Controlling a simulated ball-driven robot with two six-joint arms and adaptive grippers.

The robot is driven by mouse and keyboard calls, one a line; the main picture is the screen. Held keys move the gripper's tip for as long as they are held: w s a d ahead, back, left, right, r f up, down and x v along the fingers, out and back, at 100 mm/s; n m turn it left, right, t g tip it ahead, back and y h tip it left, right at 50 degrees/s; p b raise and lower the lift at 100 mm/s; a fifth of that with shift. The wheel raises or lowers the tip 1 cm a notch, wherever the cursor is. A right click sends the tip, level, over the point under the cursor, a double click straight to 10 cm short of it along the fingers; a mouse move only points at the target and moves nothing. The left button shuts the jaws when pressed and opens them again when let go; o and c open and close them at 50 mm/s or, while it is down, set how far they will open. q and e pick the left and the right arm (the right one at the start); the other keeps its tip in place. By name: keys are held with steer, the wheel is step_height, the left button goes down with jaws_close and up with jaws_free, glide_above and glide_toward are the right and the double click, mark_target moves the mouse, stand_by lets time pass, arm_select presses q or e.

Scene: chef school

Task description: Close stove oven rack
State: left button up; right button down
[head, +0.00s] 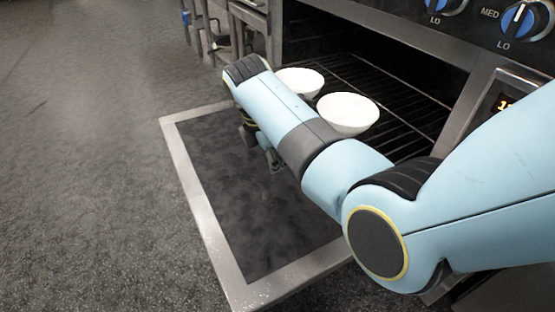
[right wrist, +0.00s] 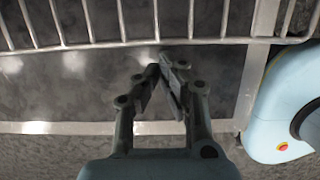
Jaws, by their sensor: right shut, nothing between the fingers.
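The oven rack (head: 400,98) is a dark wire shelf in the open oven, with two white bowls, one farther (head: 300,80) and one nearer (head: 348,113). My arm hides part of its front. In the right wrist view the rack (right wrist: 190,41) shows as a pale front bar with wires behind it. My right gripper (right wrist: 160,72) is shut and empty, its tips just short of that bar in the picture; contact cannot be told. In the head view the right gripper (head: 272,160) is mostly hidden under my forearm, over the lowered door. My left gripper is out of view.
The oven door (head: 215,225) lies folded down, with a pale frame and dark inner panel. Control knobs (head: 519,20) sit on the stove front above. A metal stand (head: 240,30) is at the back. The grey floor on the left is clear.

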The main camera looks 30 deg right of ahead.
mark_target(371, 116)
steer(key=shift+d, duration=0.1)
